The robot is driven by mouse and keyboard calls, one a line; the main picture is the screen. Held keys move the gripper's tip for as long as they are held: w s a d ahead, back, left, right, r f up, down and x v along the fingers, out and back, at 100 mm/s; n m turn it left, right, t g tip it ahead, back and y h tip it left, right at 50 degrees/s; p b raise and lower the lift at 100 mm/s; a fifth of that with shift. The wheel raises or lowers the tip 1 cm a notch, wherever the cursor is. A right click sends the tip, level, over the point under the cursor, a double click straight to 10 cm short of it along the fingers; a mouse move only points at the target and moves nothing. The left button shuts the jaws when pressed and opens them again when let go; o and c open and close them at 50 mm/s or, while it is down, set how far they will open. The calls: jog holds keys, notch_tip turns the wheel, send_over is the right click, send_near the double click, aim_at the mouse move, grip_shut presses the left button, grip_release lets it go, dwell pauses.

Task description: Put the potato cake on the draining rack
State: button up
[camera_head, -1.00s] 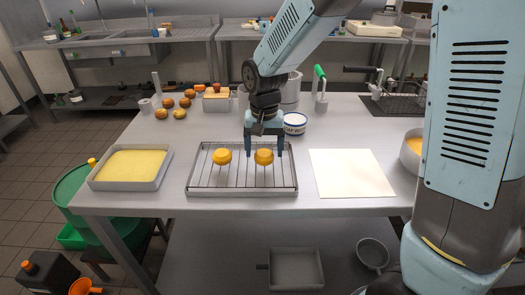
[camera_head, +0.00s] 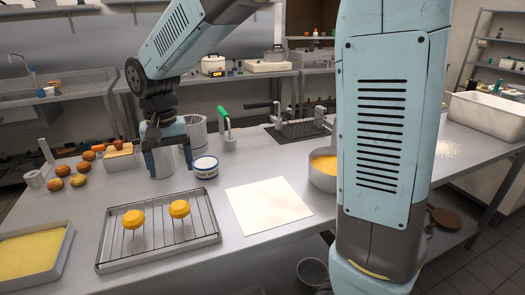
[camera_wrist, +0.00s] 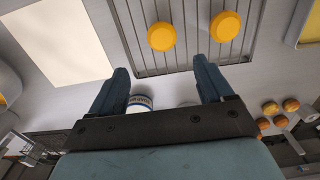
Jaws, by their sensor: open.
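Two round yellow-orange cakes sit side by side on the draining rack (camera_head: 209,203), a wire grid over a shallow metal tray. The left cake (camera_head: 133,219) and right cake (camera_head: 179,209) both look like potato cakes; both show in the wrist view as the cake on the right (camera_wrist: 224,26) and the cake on the left (camera_wrist: 161,37). My gripper (camera_head: 169,162) is open and empty, raised above the far side of the rack, apart from both cakes. In the wrist view my gripper (camera_wrist: 160,72) has its fingers spread wide, with nothing between them.
A white sheet (camera_head: 268,206) lies right of the rack, and a pan with yellow contents (camera_head: 323,170) stands beyond it. A blue-and-white tub (camera_head: 205,167) and a metal pot (camera_head: 196,132) stand behind. A yellow-filled tray (camera_head: 35,255) is at left.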

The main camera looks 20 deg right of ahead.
jog(key=s+d+r+t, duration=0.1)
jog(key=s+d+r, duration=0.15)
jog(key=d, duration=0.45)
jog(key=s+d+r+t, duration=0.15)
jog(key=d+r, duration=0.25)
jog(key=d, duration=0.4)
jog(key=s+d+r+t, duration=0.1)
jog(key=s+d+t, duration=0.2)
jog(key=s+d, duration=0.8)
jog(key=shift+s+m, duration=0.3)
jog(key=shift+s, duration=0.1)
jog(key=shift+r, duration=0.1)
